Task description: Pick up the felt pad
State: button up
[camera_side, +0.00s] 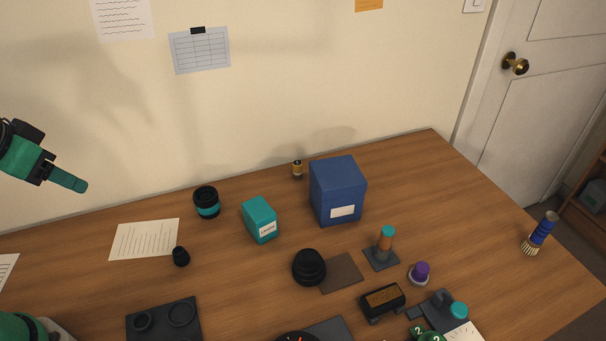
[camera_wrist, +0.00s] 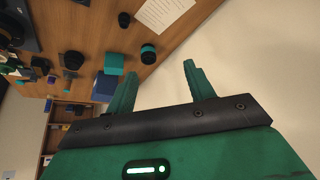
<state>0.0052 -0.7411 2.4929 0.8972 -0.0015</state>
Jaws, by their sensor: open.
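A flat brown-grey square (camera_side: 342,273), which looks like the felt pad, lies on the wooden table beside a black domed part (camera_side: 309,267). The dome stands at its left edge and may cover a little of it. I cannot make the pad out clearly in the wrist view. My gripper (camera_side: 80,186) is high at the left of the side view, in front of the wall and far from the pad. In the wrist view my gripper (camera_wrist: 159,70) has its two green fingers spread apart with nothing between them.
A teal box (camera_side: 261,219) and a blue box (camera_side: 338,190) stand behind the pad. A post on a square base (camera_side: 381,256) and a dark device with an amber screen (camera_side: 383,299) are to its right. A dark tray (camera_side: 164,321) lies front left. Bare wood shows left of the dome.

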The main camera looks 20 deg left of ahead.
jog(key=w+d+r+m+h, duration=0.1)
jog(key=w+d+r+m, duration=0.15)
jog(key=w+d, duration=0.7)
jog(key=m+g+h, duration=0.1)
jog(key=m+h, duration=0.3)
jog(key=m, duration=0.1)
send_over(421, 266)
jog(key=s+a, duration=0.4)
notch_tip(421, 266, down, 19)
jog(key=shift+w+d+f, duration=0.15)
jog(key=shift+w, duration=0.05)
jog(key=shift+n, duration=0.25)
jog(key=shift+x, duration=1.25)
jog(key=shift+w, duration=0.1)
jog(key=shift+x, duration=2.55)
